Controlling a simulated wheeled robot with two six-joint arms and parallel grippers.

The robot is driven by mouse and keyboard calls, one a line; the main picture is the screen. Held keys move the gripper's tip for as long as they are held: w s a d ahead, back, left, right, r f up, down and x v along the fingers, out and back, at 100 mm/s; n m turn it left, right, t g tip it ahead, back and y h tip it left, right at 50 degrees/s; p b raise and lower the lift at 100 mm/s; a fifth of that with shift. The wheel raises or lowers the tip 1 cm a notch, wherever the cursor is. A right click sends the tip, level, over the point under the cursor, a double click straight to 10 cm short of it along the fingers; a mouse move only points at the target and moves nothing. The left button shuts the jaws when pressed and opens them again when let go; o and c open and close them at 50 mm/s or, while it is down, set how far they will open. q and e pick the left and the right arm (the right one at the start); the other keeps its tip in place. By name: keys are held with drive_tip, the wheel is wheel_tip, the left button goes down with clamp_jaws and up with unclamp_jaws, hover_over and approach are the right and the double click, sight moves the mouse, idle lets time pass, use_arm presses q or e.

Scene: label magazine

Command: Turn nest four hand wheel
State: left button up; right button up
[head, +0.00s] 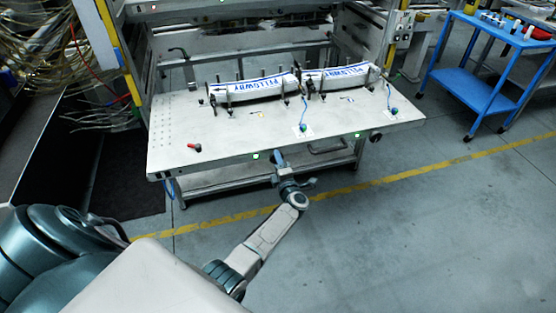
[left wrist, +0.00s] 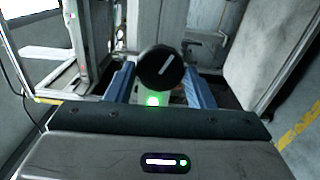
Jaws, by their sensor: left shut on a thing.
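My left gripper (head: 278,157) is at the front edge of the work table (head: 220,137), near a green light (head: 256,156). In the left wrist view a round black hand wheel (left wrist: 158,68) with a slanted white line on its face sits between the blue fingers of my left gripper (left wrist: 157,80). The fingers are shut on it from both sides. A green light (left wrist: 153,101) glows just below the wheel. In the head view the gripper hides this wheel. Its nest number cannot be read. My right gripper is not in view.
Two white rolls with blue lettering, a left one (head: 250,87) and a right one (head: 338,75), lie in holders on the table. Another dark knob (head: 376,137) shows at the front edge. A blue cart (head: 480,88) stands right. The floor in front is clear.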

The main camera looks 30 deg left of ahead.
use_arm(q)
drive_tip(key=shift+m+p, duration=0.35)
drive_tip(key=shift+m, duration=0.45)
drive_tip(key=o, duration=1)
drive_tip(key=shift+c, duration=0.2)
drive_tip(key=b+v, duration=0.1)
drive_tip(key=v, duration=1)
drive_tip(key=shift+a, duration=0.1)
